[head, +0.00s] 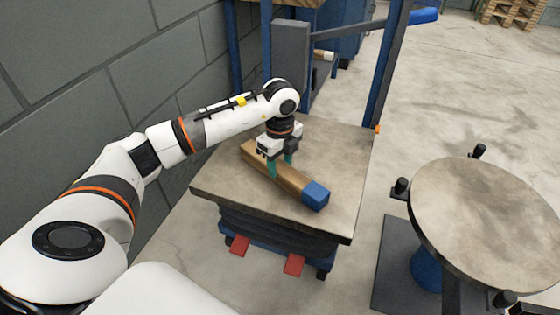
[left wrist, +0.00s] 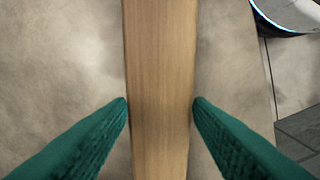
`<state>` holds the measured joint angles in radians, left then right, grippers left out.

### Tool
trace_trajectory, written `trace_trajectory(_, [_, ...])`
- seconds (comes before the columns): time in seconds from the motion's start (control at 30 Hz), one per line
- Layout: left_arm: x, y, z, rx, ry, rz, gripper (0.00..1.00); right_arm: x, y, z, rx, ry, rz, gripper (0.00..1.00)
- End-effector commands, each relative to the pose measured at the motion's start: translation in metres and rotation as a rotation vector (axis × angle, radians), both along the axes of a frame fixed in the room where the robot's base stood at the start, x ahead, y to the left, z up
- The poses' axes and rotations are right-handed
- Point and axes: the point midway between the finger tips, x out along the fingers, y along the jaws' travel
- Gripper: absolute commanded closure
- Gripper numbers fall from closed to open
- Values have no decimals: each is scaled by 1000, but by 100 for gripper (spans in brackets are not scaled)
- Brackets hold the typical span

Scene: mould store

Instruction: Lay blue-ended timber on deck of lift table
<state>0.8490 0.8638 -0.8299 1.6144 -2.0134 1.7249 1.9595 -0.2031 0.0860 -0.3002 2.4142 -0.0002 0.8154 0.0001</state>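The timber (head: 288,181) is a long light-brown beam with a blue end (head: 316,195). It lies slantwise along the deck (head: 345,150) of the lift table, its blue end towards the front edge. My left gripper (head: 280,166) reaches down over the middle of the timber with one green finger on each side. In the left wrist view the timber (left wrist: 160,70) runs straight between the fingers, and both fingertips (left wrist: 160,103) meet its sides. The gripper looks shut on it. My right gripper is not in view.
A round-topped stand (head: 490,215) with dark knobs is at the right, close to the lift table. A grey block wall (head: 130,60) runs along the left. A blue rack frame (head: 385,70) stands behind the deck. Red pedals (head: 293,264) stick out below the table's front.

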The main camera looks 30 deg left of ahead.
Motion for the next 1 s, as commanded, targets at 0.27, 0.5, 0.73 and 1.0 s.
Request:
trace_trajectory(0.27, [0, 0, 0, 0, 1, 0, 38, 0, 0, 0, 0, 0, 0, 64])
trace_trajectory(0.5, [0, 0, 15, 1, -2, -1, 38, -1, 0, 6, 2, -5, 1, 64])
trace_trajectory(0.73, [1, 0, 64, 1, -3, -1, 38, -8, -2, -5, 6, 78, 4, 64])
trace_trajectory(1.0, [0, 0, 111, 1, -1, 0, 38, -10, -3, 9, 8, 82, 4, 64])
